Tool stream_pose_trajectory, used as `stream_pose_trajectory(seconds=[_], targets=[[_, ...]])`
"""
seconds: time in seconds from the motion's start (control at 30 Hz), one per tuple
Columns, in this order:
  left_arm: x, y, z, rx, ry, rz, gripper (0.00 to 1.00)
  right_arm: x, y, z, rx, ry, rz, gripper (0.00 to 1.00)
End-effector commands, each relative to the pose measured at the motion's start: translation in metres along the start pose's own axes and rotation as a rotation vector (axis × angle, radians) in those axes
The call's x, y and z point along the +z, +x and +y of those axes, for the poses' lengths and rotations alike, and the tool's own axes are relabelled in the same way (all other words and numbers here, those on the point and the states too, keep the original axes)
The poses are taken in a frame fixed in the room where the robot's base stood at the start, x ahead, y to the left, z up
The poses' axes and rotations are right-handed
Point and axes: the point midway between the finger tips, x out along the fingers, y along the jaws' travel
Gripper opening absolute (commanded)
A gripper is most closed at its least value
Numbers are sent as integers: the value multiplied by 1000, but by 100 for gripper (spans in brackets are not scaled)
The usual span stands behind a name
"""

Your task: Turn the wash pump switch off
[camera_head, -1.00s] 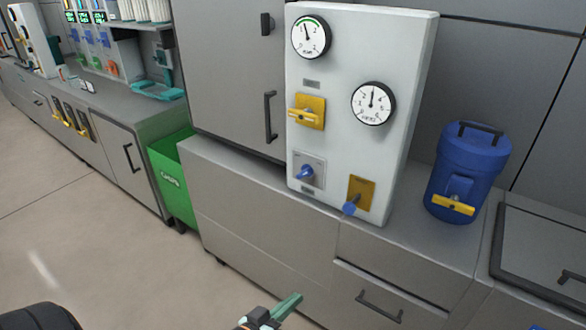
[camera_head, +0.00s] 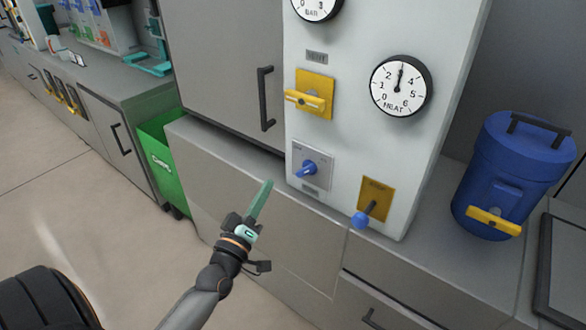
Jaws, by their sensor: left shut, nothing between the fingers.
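A white control panel (camera_head: 345,150) stands on the grey counter. Low on its left side is a grey plate with a blue rotary switch knob (camera_head: 306,168); its labels are too small to read. Above it is a yellow plate with a yellow handle (camera_head: 304,101). At lower right is a gold plate with a blue-ball lever (camera_head: 361,219). My left gripper (camera_head: 263,196) is shut and empty, its teal fingers pointing up toward the panel. It shows below and left of the blue knob, apart from it in the picture. My right gripper is not in view.
Two round gauges are on the panel, one a heat gauge (camera_head: 401,86). A blue canister (camera_head: 513,172) with a yellow tap stands right of the panel. A green bin (camera_head: 160,160) is at left. Grey cabinet drawers lie below the counter edge; the floor at left is clear.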

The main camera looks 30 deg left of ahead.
Motion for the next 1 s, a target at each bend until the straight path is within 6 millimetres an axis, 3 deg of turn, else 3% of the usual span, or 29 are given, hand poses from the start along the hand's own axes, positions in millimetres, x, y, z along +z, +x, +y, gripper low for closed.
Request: stream_pose_trajectory(seconds=[0.43,1.0], targets=[[0,10,0,1,1,0,0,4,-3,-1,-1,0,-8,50],[6,101,0,-1,0,-5,0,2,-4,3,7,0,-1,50]])
